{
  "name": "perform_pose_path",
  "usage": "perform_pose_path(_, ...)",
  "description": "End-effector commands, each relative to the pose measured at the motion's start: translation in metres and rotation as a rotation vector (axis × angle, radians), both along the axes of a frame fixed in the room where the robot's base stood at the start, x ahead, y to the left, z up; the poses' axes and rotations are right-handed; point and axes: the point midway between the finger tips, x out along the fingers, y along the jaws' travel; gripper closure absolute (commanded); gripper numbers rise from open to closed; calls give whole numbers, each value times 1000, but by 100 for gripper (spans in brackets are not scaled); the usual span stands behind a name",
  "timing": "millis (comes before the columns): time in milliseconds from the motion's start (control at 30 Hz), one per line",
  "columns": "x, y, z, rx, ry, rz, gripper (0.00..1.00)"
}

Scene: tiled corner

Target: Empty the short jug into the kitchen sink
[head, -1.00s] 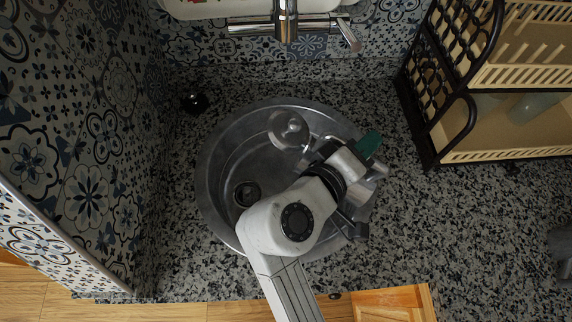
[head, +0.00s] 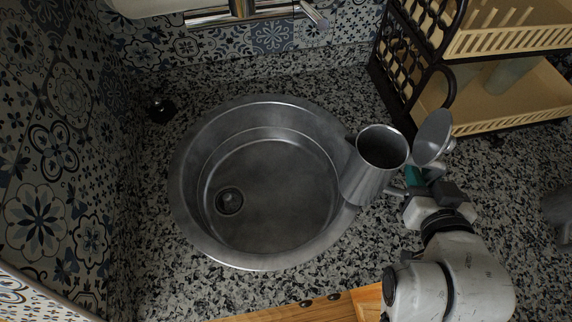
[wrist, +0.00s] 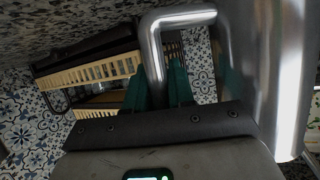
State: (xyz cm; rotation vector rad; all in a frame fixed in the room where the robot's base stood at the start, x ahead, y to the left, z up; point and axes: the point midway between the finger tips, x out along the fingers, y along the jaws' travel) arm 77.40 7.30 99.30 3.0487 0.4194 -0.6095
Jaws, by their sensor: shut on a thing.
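The short metal jug (head: 370,180) is at the right rim of the round steel sink (head: 185,170), its mouth facing up toward the head camera. I see no contents in its dark inside. A round grey disc (head: 433,137), seemingly its open lid, stands beside the mouth. My gripper (head: 414,178), with green fingertips, is shut on the jug's handle, right of the body. In the wrist view the bent handle (wrist: 185,18) crosses by the green fingers (wrist: 165,85) and the jug's shiny side (wrist: 285,70) fills the right. Whether the jug touches the rim I cannot tell.
The sink basin is bare, with a dark drain (head: 229,201). A cream and black dish rack (head: 500,120) stands at the back right. The faucet (head: 240,10) is behind the sink. A small black object (head: 160,110) sits back left, and a grey object (head: 560,215) at the right edge.

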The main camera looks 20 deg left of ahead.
Motion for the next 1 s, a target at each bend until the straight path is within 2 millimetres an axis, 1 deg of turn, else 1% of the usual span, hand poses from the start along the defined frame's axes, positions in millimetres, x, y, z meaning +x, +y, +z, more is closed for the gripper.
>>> perform_pose_path(167,0,0,3,9,-2,2,100)
perform_pose_path(267,1,-3,15,9,-2,1,100)
perform_pose_path(500,2,-19,49,6,-1,1,100)
perform_pose_path(600,3,-25,59,6,0,1,100)
perform_pose_path(700,3,-28,62,6,-1,2,100)
perform_pose_path(1000,3,-29,61,5,-1,2,100)
